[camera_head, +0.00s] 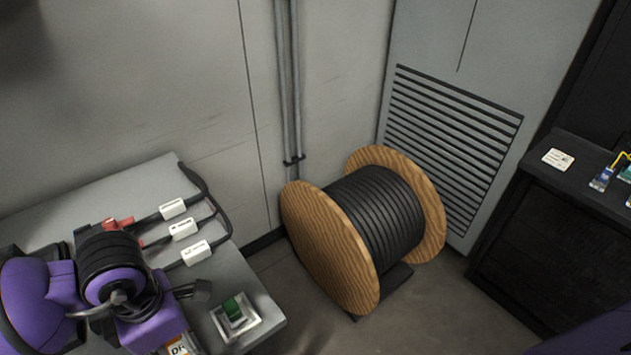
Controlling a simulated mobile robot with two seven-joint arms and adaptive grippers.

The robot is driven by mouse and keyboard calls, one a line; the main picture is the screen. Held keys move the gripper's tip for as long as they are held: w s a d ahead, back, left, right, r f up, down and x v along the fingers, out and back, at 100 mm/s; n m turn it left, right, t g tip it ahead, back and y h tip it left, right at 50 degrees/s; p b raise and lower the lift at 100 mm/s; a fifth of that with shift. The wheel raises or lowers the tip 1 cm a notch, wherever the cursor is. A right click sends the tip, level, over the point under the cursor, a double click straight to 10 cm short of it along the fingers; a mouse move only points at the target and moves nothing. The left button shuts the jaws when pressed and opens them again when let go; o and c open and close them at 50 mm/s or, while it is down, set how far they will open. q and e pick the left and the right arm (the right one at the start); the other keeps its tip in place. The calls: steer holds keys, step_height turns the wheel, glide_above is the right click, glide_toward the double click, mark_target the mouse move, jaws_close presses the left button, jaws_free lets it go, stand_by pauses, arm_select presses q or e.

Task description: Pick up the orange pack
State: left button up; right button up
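I cannot make out an orange pack for certain. A small orange and white patch with dark lettering (178,346) shows at the bottom edge beside my purple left arm, cut off by the frame. I cannot tell whether it is a pack or a label on my arm. My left arm covers the lower left corner. A small dark part (197,291) at its right side may belong to my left gripper, but no pair of fingertips is clear. My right gripper is not in view; only a purple bit of what seems my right arm shows at the bottom right.
A grey table (232,266) at left carries black cables with white tags (183,229), red pieces (117,223) and a white holder with a green block (234,313). A wooden cable drum (330,250) stands on the floor. A dark bench (572,185) is at right.

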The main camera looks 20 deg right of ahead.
arm_select(q)
steer(key=shift+f, duration=0.25)
steer(key=c, duration=1.2)
steer(key=shift+o, duration=0.2)
steer(key=shift+r, duration=0.15)
